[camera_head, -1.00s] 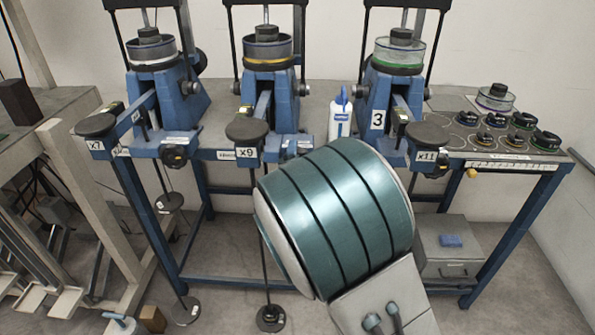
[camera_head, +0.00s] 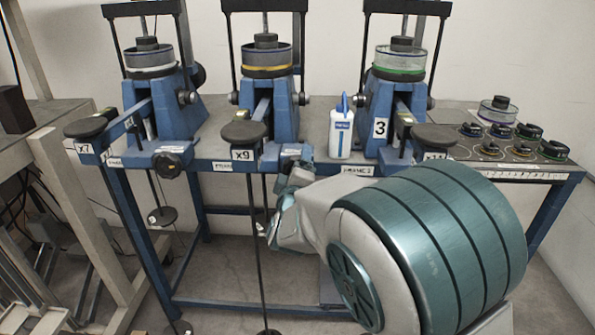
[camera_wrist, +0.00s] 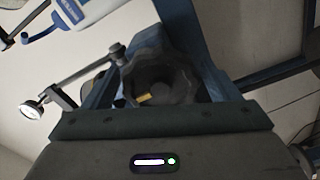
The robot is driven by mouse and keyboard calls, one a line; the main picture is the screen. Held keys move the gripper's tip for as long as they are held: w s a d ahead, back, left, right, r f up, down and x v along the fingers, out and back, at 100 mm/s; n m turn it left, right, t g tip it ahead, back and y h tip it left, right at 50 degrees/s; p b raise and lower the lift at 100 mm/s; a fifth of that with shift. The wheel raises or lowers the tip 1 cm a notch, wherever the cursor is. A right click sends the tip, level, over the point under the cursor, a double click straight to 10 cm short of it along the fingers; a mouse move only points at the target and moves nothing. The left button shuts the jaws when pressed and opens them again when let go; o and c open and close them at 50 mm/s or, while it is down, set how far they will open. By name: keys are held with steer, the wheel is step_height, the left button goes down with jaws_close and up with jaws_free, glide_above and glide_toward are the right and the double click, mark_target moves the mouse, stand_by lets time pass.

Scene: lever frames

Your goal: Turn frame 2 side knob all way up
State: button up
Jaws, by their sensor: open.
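Frame 2 is the middle blue lever frame (camera_head: 267,108), with a round dark pad and an x9 tag at its front. In the wrist view a dark, lobed knob (camera_wrist: 160,80) with a hollow middle fills the centre, straight in front of my gripper (camera_wrist: 160,118). In the head view my gripper (camera_head: 287,185) is low at the front of frame 2, right of the x9 tag, its fingertips hard to make out. My gripper is open, and no grip on the knob shows. The knob's lower edge is hidden by my gripper in the wrist view.
A white bottle (camera_head: 341,132) stands between frame 2 and frame 3 (camera_head: 388,105). Another lever frame (camera_head: 168,105) stands at left. Several small round parts (camera_head: 497,130) lie on the bench at right. A thin rod hangs below frame 2.

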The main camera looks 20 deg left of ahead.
steer(key=p+v, duration=0.1)
steer(key=v, duration=0.5)
steer(key=shift+p, duration=0.35)
steer(key=shift+d, duration=0.1)
